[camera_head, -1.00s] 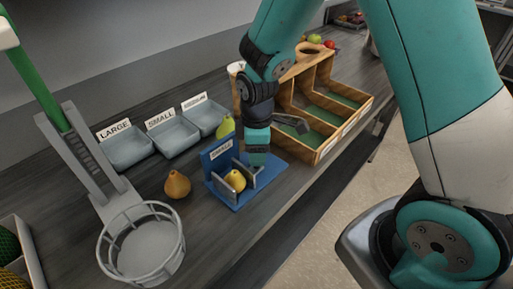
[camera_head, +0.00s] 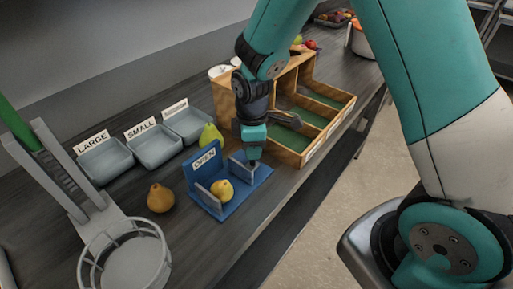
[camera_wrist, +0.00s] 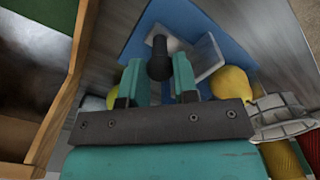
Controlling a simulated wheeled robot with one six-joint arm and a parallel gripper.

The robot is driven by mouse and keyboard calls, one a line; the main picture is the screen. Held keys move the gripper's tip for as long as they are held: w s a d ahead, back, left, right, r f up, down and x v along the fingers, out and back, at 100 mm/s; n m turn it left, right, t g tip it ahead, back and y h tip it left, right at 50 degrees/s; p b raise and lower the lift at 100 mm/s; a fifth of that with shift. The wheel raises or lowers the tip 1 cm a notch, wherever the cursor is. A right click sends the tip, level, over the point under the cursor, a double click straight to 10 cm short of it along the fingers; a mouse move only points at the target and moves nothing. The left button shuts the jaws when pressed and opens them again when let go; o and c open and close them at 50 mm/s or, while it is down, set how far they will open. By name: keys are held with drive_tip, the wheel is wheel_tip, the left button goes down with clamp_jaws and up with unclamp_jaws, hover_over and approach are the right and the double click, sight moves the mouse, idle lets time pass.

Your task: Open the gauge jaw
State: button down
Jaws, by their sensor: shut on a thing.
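The blue gauge (camera_head: 233,204) stands on the bench in the head view, and its sign (camera_head: 205,158) reads OPEN. Its grey sliding jaw (camera_head: 238,170) is well apart from the grey jaw (camera_head: 206,201) at the left. A yellow pear (camera_head: 221,190) sits between them, nearer the left jaw; it also shows in the wrist view (camera_wrist: 230,83). My gripper (camera_head: 253,157) points down at the sliding jaw's side. In the wrist view my gripper (camera_wrist: 159,78) is shut on the jaw's black knob (camera_wrist: 159,58), with a finger on each side.
A brown pear (camera_head: 160,198) stands left of the gauge and a green pear (camera_head: 211,136) behind it. Grey trays (camera_head: 106,162) labelled LARGE and SMALL are behind. A wooden sorting box (camera_head: 292,150) is close at the right.

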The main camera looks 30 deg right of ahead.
drive_tip(key=c, duration=0.9)
unclamp_jaws()
drive_tip(key=shift+a, duration=0.1)
drive_tip(key=shift+r, duration=0.15)
wheel_tip(320, 180, up, 17)
drive_tip(key=shift+r+b, duration=0.1)
drive_tip(key=shift+b, duration=0.7)
drive_tip(key=s+a+m+y, duration=0.1)
drive_tip(key=s+a+m, duration=0.1)
drive_tip(key=s, duration=0.4)
drive_tip(key=s+a+m+y, duration=0.1)
drive_tip(key=s+a+m, duration=0.1)
drive_tip(key=s, duration=0.5)
drive_tip(key=s+a+r+m+y, duration=0.1)
drive_tip(key=s+a+m+y, duration=0.1)
drive_tip(key=s, duration=0.5)
drive_tip(key=shift+s+a+m, duration=0.25)
drive_tip(key=shift+m, duration=0.15)
